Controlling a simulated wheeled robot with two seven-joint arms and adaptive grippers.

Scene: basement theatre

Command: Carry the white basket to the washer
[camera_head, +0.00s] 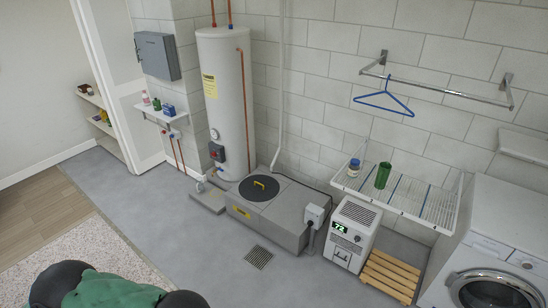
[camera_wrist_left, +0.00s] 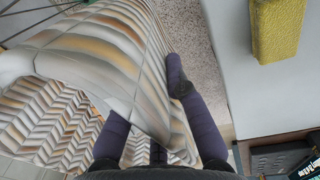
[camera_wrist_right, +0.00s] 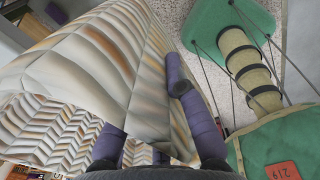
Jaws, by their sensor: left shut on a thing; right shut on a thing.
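The white washer (camera_head: 490,262) stands at the lower right edge of the head view, its round door facing the room. No white basket shows plainly in any view. My left gripper (camera_wrist_left: 146,92) is shut on a pale thing with a brown, grey and white chevron pattern (camera_wrist_left: 95,55). My right gripper (camera_wrist_right: 146,94) is shut on a similar chevron-patterned surface (camera_wrist_right: 85,60). I cannot tell whether this is one thing or what it is as a whole. It hides part of the left finger in both wrist views. Neither gripper shows in the head view.
A water heater (camera_head: 224,100) stands by the wall, with a low grey box (camera_head: 285,218) before it. A dehumidifier (camera_head: 352,232), slatted wooden rack (camera_head: 391,277) and wire shelf (camera_head: 425,200) stand left of the washer. Grey floor (camera_head: 200,240) is clear. A yellow block (camera_wrist_left: 275,28) shows.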

